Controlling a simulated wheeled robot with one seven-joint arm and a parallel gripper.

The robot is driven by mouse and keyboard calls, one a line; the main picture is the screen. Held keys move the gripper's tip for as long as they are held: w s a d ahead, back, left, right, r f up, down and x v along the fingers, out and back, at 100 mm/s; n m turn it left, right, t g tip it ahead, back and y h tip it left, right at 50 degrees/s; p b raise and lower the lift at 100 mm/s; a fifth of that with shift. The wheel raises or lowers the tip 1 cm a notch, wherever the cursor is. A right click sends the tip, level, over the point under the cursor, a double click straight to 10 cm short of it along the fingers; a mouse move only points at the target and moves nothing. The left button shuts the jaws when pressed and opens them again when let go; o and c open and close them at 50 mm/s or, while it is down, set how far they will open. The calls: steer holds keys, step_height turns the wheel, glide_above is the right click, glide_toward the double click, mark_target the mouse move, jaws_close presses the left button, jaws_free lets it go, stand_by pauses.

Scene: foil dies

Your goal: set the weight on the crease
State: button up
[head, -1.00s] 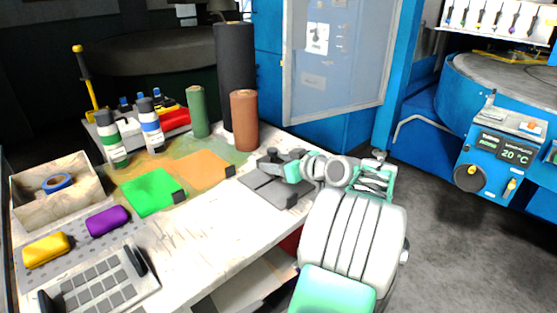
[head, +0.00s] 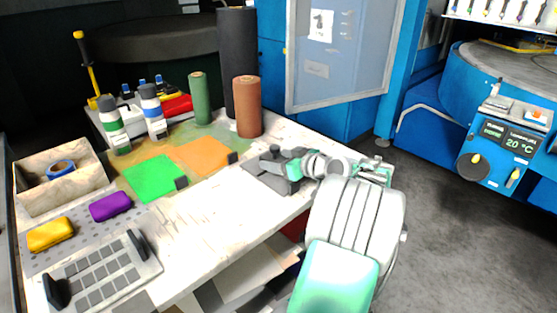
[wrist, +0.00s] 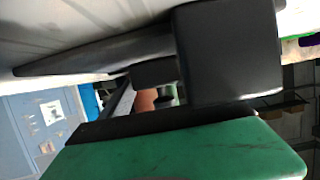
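A dark grey sheet (head: 258,181) lies near the right end of the workbench; I cannot make out its crease clearly. A dark block (head: 268,157), seemingly the weight, shows at the sheet's far side, against my gripper (head: 283,163). In the wrist view this dark block (wrist: 225,55) fills the upper right, close to a green finger with a black pad (wrist: 165,122). The other finger is not clearly visible. I cannot tell whether the block is gripped or resting on the sheet. The sheet (wrist: 95,55) also shows as a dark strip in the wrist view.
A green sheet (head: 150,178) and an orange sheet (head: 203,153) lie to the left. Behind stand brown (head: 247,108), green (head: 200,100) and black rolls (head: 238,60). Purple (head: 110,206) and yellow blocks (head: 50,234) are at left. The bench's front middle is clear.

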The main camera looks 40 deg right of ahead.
steer(key=shift+o, duration=0.2)
steer(key=shift+r+p, duration=0.3)
steer(key=v, duration=1.2)
steer(key=shift+f, duration=0.15)
